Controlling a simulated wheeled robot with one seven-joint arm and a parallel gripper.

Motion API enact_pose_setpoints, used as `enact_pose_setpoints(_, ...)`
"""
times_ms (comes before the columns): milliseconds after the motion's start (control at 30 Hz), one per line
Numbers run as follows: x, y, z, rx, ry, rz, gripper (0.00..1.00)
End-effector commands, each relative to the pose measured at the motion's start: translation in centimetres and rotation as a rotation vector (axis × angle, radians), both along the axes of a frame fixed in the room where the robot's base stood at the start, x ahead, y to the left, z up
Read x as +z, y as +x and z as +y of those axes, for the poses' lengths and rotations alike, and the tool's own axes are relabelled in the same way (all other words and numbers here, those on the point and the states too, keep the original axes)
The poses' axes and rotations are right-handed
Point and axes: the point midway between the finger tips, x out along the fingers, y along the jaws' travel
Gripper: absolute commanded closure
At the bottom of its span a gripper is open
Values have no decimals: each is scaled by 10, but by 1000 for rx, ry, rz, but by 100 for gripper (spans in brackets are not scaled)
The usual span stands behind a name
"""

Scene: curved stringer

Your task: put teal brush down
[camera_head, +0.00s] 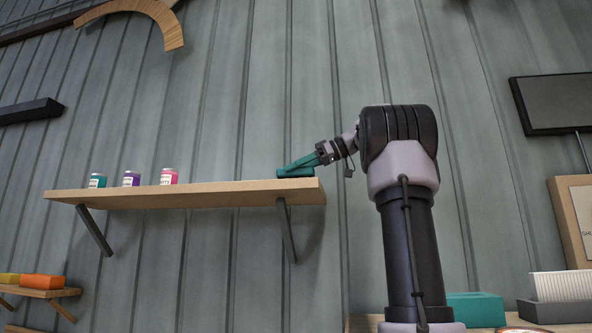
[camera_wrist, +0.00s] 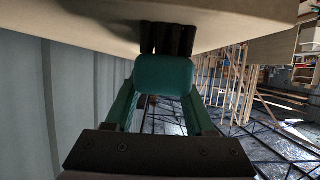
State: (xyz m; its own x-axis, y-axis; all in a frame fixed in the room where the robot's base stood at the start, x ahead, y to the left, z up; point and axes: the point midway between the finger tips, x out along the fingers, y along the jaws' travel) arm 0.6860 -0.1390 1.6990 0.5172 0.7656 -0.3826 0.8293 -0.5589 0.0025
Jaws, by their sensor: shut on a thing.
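The teal brush (camera_head: 296,173) is at the right end of the wooden shelf (camera_head: 180,196), seen edge-on from below. My gripper (camera_head: 290,167), with teal fingers, reaches in from the right and is shut on the brush. In the wrist view the brush's teal back (camera_wrist: 163,75) sits between the two fingers, with dark bristles (camera_wrist: 168,38) on its far side toward the pale wooden surface (camera_wrist: 230,20). I cannot tell for certain whether the brush touches the shelf. The shelf's top surface is hidden in the head view.
A teal jar (camera_head: 97,181), a purple jar (camera_head: 131,179) and a pink jar (camera_head: 169,176) stand on the shelf's left half. The shelf between the pink jar and the brush looks clear. A lower shelf (camera_head: 40,292) holds yellow and orange blocks. A teal box (camera_head: 475,309) is low right.

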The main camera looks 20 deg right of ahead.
Motion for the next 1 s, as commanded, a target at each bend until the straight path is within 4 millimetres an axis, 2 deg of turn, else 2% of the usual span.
enact_pose_setpoints(133, 0, 0, 0, 0, -1, -1, 100)
enact_pose_setpoints(167, 0, 0, 0, 1, 0, 0, 38)
enact_pose_setpoints(200, 0, 0, 0, 1, 0, 0, 23)
enact_pose_setpoints(233, 0, 0, 0, 1, 0, 0, 16)
enact_pose_setpoints(533, 0, 0, 0, 1, 0, 0, 16)
enact_pose_setpoints(667, 3, -4, -7, -1, -1, -1, 16)
enact_pose_setpoints(1000, 29, -39, -60, -2, 0, 0, 16)
